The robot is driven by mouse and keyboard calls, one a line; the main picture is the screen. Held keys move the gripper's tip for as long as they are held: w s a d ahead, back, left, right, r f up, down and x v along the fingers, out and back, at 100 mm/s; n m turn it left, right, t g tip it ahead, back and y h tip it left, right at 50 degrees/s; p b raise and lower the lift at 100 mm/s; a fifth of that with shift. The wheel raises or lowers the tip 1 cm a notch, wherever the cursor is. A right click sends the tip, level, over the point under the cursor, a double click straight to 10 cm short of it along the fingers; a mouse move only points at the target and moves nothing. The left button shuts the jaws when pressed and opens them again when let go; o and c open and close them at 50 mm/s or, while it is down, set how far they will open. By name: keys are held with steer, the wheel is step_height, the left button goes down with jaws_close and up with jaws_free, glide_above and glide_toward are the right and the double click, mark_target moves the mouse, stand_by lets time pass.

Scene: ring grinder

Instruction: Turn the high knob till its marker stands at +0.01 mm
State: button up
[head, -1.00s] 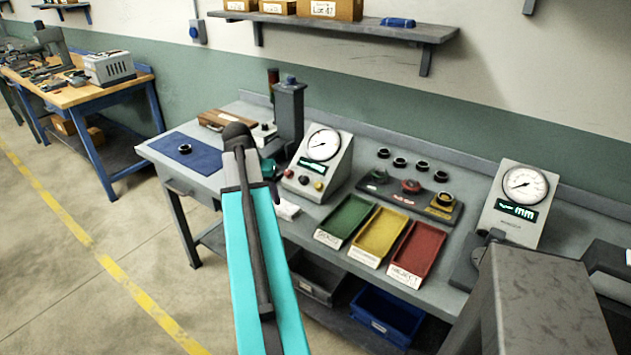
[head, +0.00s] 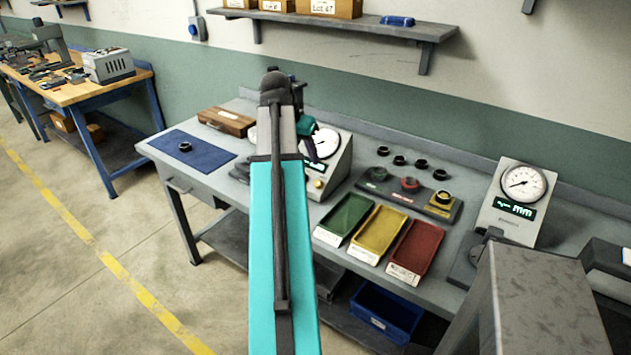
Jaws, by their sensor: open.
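The left gauge stand (head: 339,170) is a pale sloped box with a round white dial (head: 326,143) and a small green display, partly covered by my gripper. One small yellowish knob (head: 319,184) shows low on its front; the rest of that front is hidden by my arm. I cannot tell which knob is the high one, nor read a marker or scale at this size. My gripper (head: 313,152), with teal and dark parts, is in front of the dial's left side, seen from behind. It is open, and I see nothing held in it. I cannot tell if it touches the stand.
Green (head: 346,217), yellow (head: 377,233) and red (head: 414,246) trays lie right of the stand. Behind them are a rack (head: 399,189) with rings and several loose dark rings. A second gauge (head: 518,195) stands right. A blue mat (head: 192,150) with a ring lies left.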

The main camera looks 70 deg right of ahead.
mark_target(317, 183)
steer(key=shift+f, duration=0.1)
steer(key=shift+p+x, duration=1.65)
steer(key=shift+x, duration=5.1)
steer(key=c, duration=1)
steer(key=shift+a, duration=0.15)
jaws_close()
